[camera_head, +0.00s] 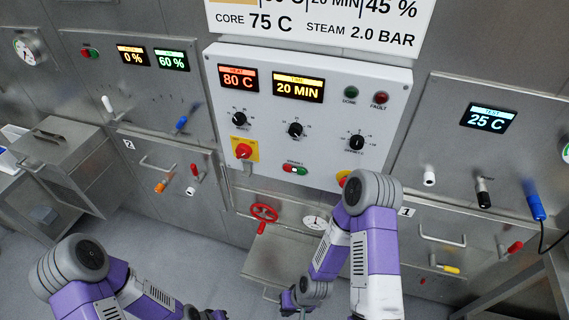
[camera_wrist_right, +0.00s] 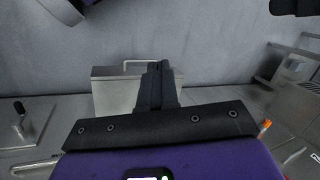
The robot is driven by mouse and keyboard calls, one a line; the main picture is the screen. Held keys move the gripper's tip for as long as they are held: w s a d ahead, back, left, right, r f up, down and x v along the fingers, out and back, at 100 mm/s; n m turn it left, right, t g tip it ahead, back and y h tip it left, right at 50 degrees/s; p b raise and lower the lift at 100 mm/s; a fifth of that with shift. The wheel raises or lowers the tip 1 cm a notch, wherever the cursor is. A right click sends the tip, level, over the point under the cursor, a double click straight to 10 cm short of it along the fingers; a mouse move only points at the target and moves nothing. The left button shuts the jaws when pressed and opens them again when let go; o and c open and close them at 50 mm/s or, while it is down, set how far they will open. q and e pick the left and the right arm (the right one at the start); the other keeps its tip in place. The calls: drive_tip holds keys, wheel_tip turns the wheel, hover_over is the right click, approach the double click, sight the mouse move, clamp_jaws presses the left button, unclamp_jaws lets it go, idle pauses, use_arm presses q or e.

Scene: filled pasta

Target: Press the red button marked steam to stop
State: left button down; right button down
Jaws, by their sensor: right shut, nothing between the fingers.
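A small red and green button pair (camera_head: 294,170) sits low in the middle of the white control panel (camera_head: 330,105), under a small label too tiny to read surely. My right arm hangs in front of the panel's lower right. My right gripper (camera_head: 290,299) is low, near the floor in the head view, well below and apart from the buttons. In the right wrist view its fingers (camera_wrist_right: 157,68) are shut and empty, with a grey metal box behind them. My left gripper (camera_head: 212,315) shows only in part at the bottom edge; its fingers are not clear.
A yellow-backed red knob (camera_head: 243,150) is left of the buttons; a similar one (camera_head: 343,178) is partly behind my right arm. A red handwheel (camera_head: 263,213) and small gauge (camera_head: 315,222) are below. Another red and green pair (camera_head: 90,53) is on the left panel.

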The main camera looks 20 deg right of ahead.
drive_tip(key=w+d+r+m+t+b, duration=0.1)
drive_tip(key=w+r+t+b, duration=0.3)
drive_tip(key=w, duration=0.4)
drive_tip(key=w+d+r+m+t+b, duration=0.1)
drive_tip(key=w+r+t+b, duration=0.3)
drive_tip(key=w, duration=0.5)
drive_tip(key=w+r+t+b, duration=0.2)
drive_tip(key=w+r+t, duration=0.1)
drive_tip(key=r, duration=0.5)
drive_tip(key=w+d+r+t+h+b, duration=0.1)
drive_tip(key=w+r+t+b, duration=0.2)
drive_tip(key=r, duration=0.6)
drive_tip(key=shift+d+m+t+b, duration=0.25)
drive_tip(key=shift+m+t+b, duration=0.1)
drive_tip(key=shift+t, duration=0.35)
